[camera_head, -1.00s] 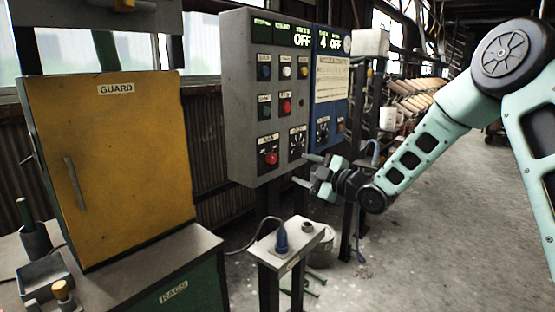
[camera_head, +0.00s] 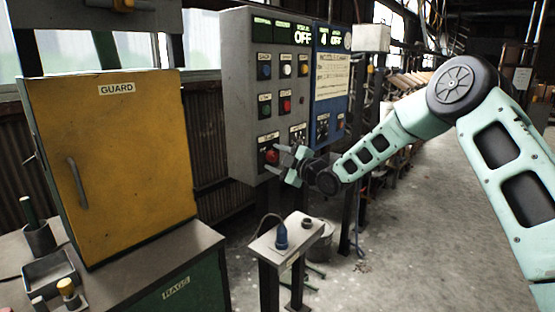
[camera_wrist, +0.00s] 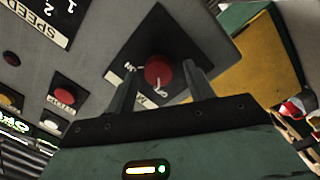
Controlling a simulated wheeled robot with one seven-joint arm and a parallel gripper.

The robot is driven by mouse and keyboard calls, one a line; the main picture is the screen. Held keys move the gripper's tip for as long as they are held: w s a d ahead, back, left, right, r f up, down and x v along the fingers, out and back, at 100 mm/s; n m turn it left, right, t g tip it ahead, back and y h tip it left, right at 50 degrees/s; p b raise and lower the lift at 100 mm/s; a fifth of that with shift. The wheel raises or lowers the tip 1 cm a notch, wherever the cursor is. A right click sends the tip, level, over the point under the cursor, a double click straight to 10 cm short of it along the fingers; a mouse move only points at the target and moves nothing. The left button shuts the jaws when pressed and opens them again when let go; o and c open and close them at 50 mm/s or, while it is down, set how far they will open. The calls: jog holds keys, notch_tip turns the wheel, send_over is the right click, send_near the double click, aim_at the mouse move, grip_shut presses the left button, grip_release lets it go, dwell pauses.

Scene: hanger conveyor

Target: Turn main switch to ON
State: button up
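The main switch (camera_wrist: 160,70) is a red round knob on a dark square plate, low on the grey control panel. It also shows in the head view (camera_head: 271,157). My gripper (camera_head: 275,159) is in front of the panel at the knob. In the wrist view, its two fingers (camera_wrist: 160,84) are apart, one on each side of the red knob's lower part. Whether they touch the knob cannot be told.
The grey panel (camera_head: 232,100) carries several buttons and a dial beside the switch. A blue panel (camera_head: 329,105) adjoins on the right. A yellow guard door (camera_head: 130,160) stands left. A small stand (camera_head: 265,243) with a blue plug is below the gripper. The floor at right is clear.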

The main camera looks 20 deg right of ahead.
jog(key=c, duration=0.9)
jog(key=shift+o, duration=0.2)
jog(key=shift+m, duration=0.4)
jog(key=m, duration=0.2)
jog(key=shift+m+b, duration=0.35)
jog(key=shift+m, duration=0.05)
jog(key=m, duration=0.2)
jog(key=m+p, duration=0.1)
jog(key=m, duration=0.1)
jog(key=shift+d+r+g, duration=0.1)
jog(key=shift+r+g, duration=0.1)
jog(key=shift+g, duration=0.2)
jog(key=m+p, duration=0.3)
jog(key=m, duration=0.3)
jog(key=shift+w+d+g, duration=0.1)
jog(key=shift+g, duration=0.2)
jog(key=shift+m+y+p, duration=0.3)
jog(key=shift+m+p, duration=0.45)
jog(key=shift+m, duration=0.85)
jog(key=shift+f, duration=0.1)
